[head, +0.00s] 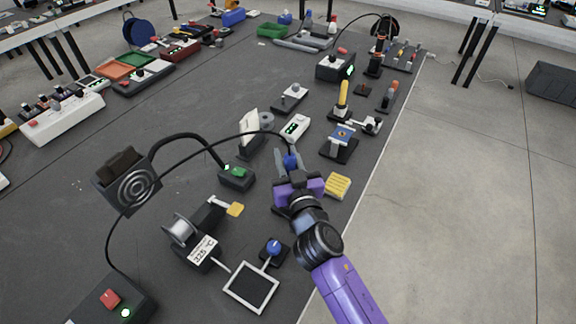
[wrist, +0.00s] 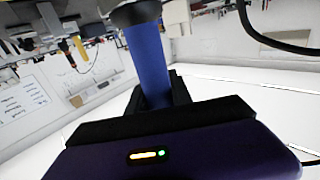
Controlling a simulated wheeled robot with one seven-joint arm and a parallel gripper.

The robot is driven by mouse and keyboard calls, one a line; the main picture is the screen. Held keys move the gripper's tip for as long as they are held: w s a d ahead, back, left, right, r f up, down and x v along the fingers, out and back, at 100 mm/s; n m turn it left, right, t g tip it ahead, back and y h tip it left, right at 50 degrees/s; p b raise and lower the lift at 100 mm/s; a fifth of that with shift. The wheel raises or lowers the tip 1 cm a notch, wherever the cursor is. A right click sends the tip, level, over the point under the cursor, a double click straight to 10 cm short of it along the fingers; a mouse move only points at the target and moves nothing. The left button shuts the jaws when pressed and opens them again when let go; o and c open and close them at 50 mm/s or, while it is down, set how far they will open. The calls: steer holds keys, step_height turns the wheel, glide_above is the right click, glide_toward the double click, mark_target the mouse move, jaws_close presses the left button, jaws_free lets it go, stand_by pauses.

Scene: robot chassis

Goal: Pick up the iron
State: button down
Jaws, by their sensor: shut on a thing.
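The iron (head: 290,160) has a blue handle, and a black cable arcs from it to the left. In the wrist view the blue handle (wrist: 147,62) stands between the dark fingers, with a dark collar at its upper end. My gripper (head: 289,170) is shut on the handle, over the right part of the dark bench mat. In the wrist view the gripper (wrist: 155,98) hides the handle's lower end. The iron's tip is not visible.
The cable runs to a station (head: 112,300) with a red knob at lower left. A yellow sponge (head: 338,186) lies right of my gripper. A fume fan (head: 128,180), a solder spool (head: 182,229) and a framed magnifier (head: 251,287) stand left and below. Bare mat (head: 185,100) lies farther left.

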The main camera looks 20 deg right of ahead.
step_height(320, 180, up, 20)
steer(key=p, duration=0.3)
steer(key=shift+r+p, duration=0.1)
steer(key=shift+p, duration=0.2)
